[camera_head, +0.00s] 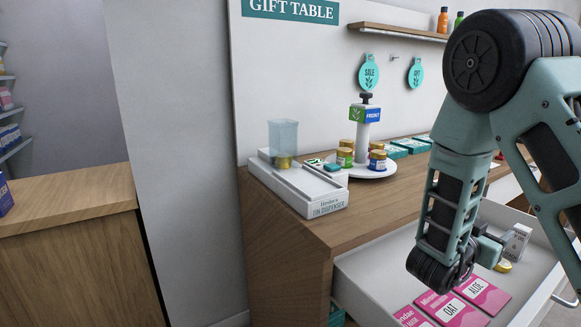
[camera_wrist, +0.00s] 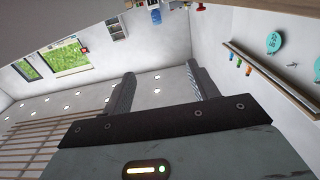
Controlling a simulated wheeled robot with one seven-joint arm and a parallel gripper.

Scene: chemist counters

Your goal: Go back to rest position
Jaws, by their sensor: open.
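My gripper (camera_wrist: 161,70) shows in the wrist view with its two dark fingers apart and nothing between them. Beyond the fingers are the room's wall, a window and small lights, with the view tilted. In the head view my arm hangs down at the right, bent, with its lower joint over an open drawer (camera_head: 350,272). My fingers cannot be made out clearly in that view.
The drawer holds pink cards (camera_head: 481,294) and a small white box (camera_head: 517,240). The wooden counter (camera_head: 285,227) bears a tin dispenser (camera_head: 300,186) and a round stand (camera_head: 372,170) with several jars. A wall shelf (camera_head: 397,31) holds bottles. Another counter (camera_head: 68,197) stands left.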

